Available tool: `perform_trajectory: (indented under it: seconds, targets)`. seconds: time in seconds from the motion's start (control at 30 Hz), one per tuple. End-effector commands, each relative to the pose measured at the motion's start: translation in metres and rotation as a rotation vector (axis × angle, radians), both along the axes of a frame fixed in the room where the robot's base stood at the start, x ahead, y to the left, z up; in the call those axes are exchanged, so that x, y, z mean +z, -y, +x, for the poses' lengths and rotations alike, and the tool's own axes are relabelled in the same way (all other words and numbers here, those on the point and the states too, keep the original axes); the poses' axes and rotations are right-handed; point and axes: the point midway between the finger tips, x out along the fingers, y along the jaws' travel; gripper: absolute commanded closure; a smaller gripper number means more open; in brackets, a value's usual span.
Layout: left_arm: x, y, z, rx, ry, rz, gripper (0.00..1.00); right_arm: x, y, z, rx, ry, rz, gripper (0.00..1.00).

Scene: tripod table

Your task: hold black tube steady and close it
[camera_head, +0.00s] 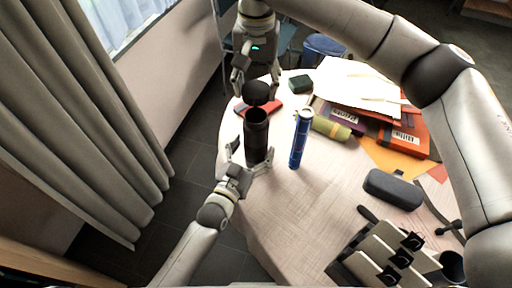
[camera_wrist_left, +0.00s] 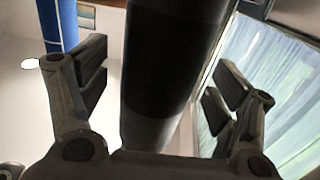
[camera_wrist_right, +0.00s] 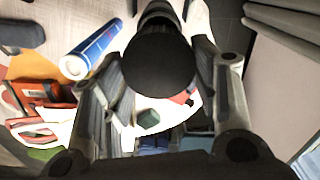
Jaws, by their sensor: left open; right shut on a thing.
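The black tube (camera_head: 257,137) stands upright near the table's left edge with its top open. My left gripper (camera_head: 249,160) is open, with its fingers on either side of the tube low down. In the left wrist view the tube (camera_wrist_left: 172,70) rises between the spread fingers, with gaps on both sides. My right gripper (camera_head: 257,82) is above the tube and shut on the black cap (camera_head: 257,92). The cap is just over the tube's mouth, apart from it in the head view. In the right wrist view the cap (camera_wrist_right: 158,62) hides most of the tube.
A blue cylinder (camera_head: 300,138) stands close to the right of the tube on the table (camera_head: 300,205). A red item (camera_head: 272,108) lies behind. Books (camera_head: 405,135), papers (camera_head: 360,85), a dark case (camera_head: 393,189) and a dark green block (camera_head: 300,84) lie farther off.

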Motion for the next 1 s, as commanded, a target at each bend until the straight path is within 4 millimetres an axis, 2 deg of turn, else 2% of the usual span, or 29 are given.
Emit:
perform_trajectory:
  seconds: [0.2,0.53,1.0]
  targets:
    - [0.0,0.008,0.016,0.0,0.0,0.0,0.16,0.0,0.0,0.0,0.0,0.0,0.0,0.61]
    - [0.0,0.008,0.018,0.0,-0.002,0.001,0.16,0.0,0.0,0.0,0.0,0.0,0.0,0.61]
    - [0.0,0.008,0.017,0.0,-0.001,0.0,0.76,0.0,0.0,0.0,0.0,0.0,0.0,0.61]
